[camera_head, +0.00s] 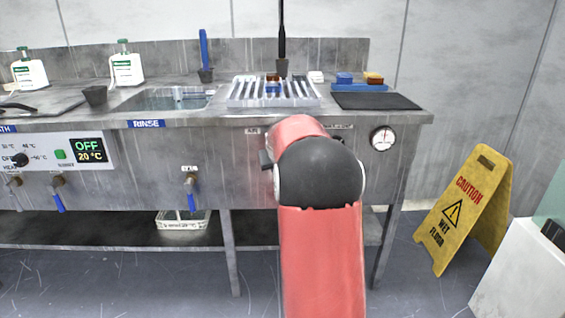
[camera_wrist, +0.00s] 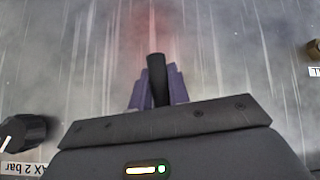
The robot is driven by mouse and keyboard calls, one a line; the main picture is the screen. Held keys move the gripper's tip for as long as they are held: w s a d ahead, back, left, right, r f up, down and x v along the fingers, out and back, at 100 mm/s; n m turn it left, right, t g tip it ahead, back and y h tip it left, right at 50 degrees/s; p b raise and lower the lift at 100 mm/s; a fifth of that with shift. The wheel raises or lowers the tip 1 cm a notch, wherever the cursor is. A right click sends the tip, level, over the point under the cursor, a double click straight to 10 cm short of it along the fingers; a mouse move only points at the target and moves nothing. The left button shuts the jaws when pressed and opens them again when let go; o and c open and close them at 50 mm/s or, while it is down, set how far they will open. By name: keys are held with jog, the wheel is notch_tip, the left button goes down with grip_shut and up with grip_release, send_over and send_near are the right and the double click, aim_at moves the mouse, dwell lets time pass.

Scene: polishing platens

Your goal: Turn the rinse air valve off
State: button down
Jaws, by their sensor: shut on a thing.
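In the wrist view, my gripper (camera_wrist: 155,84) has its two purple fingers shut on a dark, stubby handle (camera_wrist: 156,63), which I take to be the rinse air valve's. The handle stands out between the fingers against the grey steel panel. In the head view, my red and black arm covers the valve and most of the gripper. Part of an air label (camera_head: 252,131) shows on the front panel just left of the arm. The handle's exact angle against its off mark cannot be told.
A black knob (camera_wrist: 28,132) with a bar label is at the wrist view's lower left, and a brass fitting (camera_wrist: 314,48) at its right edge. A gauge (camera_head: 383,138) is right of my arm. A blue-handled tap (camera_head: 191,190) is to the left. A yellow wet-floor sign (camera_head: 465,205) stands right.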

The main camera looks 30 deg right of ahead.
jog(key=shift+w+a+f+m+t+y, duration=0.1)
jog(key=shift+w+a+m+t+y, duration=0.2)
jog(key=shift+a+y, duration=0.25)
jog(key=c, duration=1.3)
grip_release()
jog(key=v, duration=0.8)
jog(key=shift+d+b, duration=0.15)
jog(key=shift+b, duration=0.2)
